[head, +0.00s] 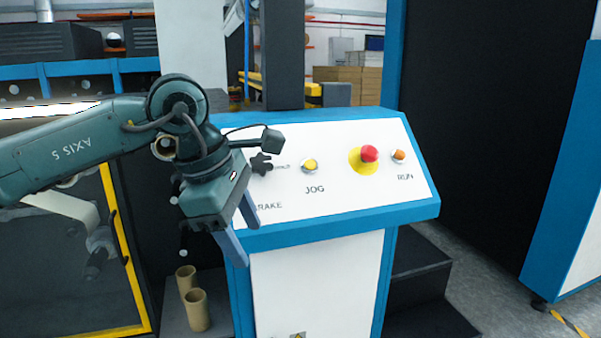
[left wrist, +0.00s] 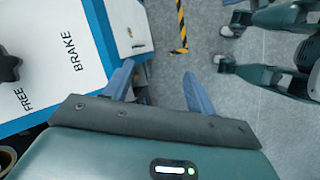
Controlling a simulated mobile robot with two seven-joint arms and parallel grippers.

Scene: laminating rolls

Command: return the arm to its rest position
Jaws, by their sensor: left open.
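My left gripper (head: 248,240) is open and empty, with its two blue-grey fingers apart. In the head view it hangs in front of the left edge of the white control panel (head: 330,195). The teal arm comes in from the left and partly covers the panel's left end. In the left wrist view the open fingers (left wrist: 158,70) point over grey floor beside the panel, with nothing between them. My right gripper does not show.
The panel carries a black star knob (head: 262,164), a yellow JOG button (head: 309,166), a red mushroom button (head: 369,154) and an orange RUN button (head: 398,155). Two cardboard cores (head: 198,310) stand below the gripper. A yellow-framed guard (head: 122,240) is at left.

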